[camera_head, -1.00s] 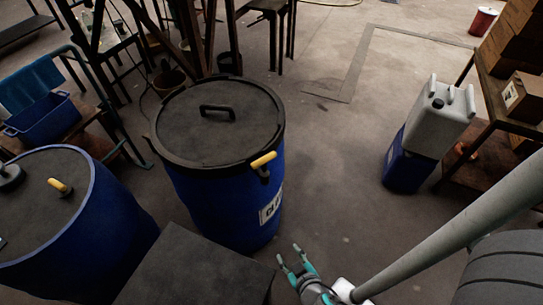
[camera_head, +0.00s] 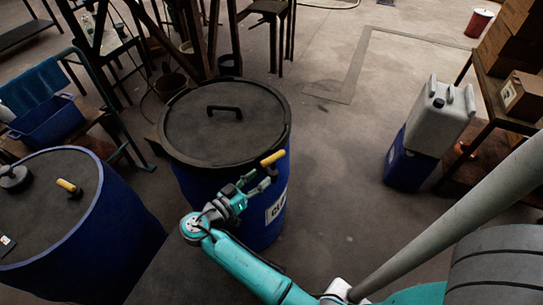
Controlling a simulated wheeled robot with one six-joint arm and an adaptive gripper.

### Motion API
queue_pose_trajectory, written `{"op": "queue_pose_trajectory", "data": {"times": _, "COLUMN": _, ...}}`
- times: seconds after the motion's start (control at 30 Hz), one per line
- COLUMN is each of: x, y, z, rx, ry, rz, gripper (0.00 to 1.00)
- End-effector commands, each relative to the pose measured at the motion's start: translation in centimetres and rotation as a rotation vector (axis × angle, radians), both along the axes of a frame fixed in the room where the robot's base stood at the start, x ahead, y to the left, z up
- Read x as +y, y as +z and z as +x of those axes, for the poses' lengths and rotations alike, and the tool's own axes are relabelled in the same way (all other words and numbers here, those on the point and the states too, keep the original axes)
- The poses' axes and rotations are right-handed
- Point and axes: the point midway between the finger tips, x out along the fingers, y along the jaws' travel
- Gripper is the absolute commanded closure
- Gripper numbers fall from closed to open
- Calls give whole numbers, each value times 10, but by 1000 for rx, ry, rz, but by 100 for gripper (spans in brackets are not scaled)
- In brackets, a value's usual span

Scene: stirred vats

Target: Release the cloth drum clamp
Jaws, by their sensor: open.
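The cloth drum is a blue barrel (camera_head: 279,225) with a dark lid, and its white label is partly hidden by my arm. Its clamp has a yellow lever handle (camera_head: 272,158) at the rim, on the lid's front right. My gripper (camera_head: 259,180) is open just below and left of this handle, with its fingers pointing up toward it. I cannot tell whether a finger touches the handle. My gripper and forearm cover part of the drum's front.
A second blue drum (camera_head: 120,225) with a yellow handle on top stands at the left. A grey jerrycan (camera_head: 440,110) sits on a blue container (camera_head: 408,160) at the right, beside a shelf with boxes. The floor between is clear.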

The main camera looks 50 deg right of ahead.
Motion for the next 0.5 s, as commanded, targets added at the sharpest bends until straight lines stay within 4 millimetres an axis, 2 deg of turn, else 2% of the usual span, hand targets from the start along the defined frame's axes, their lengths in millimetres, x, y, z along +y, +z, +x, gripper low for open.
{"op": "queue_pose_trajectory", "data": {"times": 0.03, "x": 6, "y": 14, "z": 6, "rx": -43, "ry": -44, "rz": -22, "gripper": 52}}
{"op": "queue_pose_trajectory", "data": {"times": 0.1, "x": 11, "y": 28, "z": 8, "rx": -93, "ry": -100, "rz": -48, "gripper": 52}}
{"op": "queue_pose_trajectory", "data": {"times": 0.2, "x": 17, "y": 41, "z": 10, "rx": -144, "ry": -152, "rz": -73, "gripper": 52}}
{"op": "queue_pose_trajectory", "data": {"times": 0.37, "x": 14, "y": 47, "z": 9, "rx": -169, "ry": -182, "rz": -87, "gripper": 52}}
{"op": "queue_pose_trajectory", "data": {"times": 0.5, "x": -3, "y": 47, "z": 5, "rx": -169, "ry": -184, "rz": -87, "gripper": 52}}
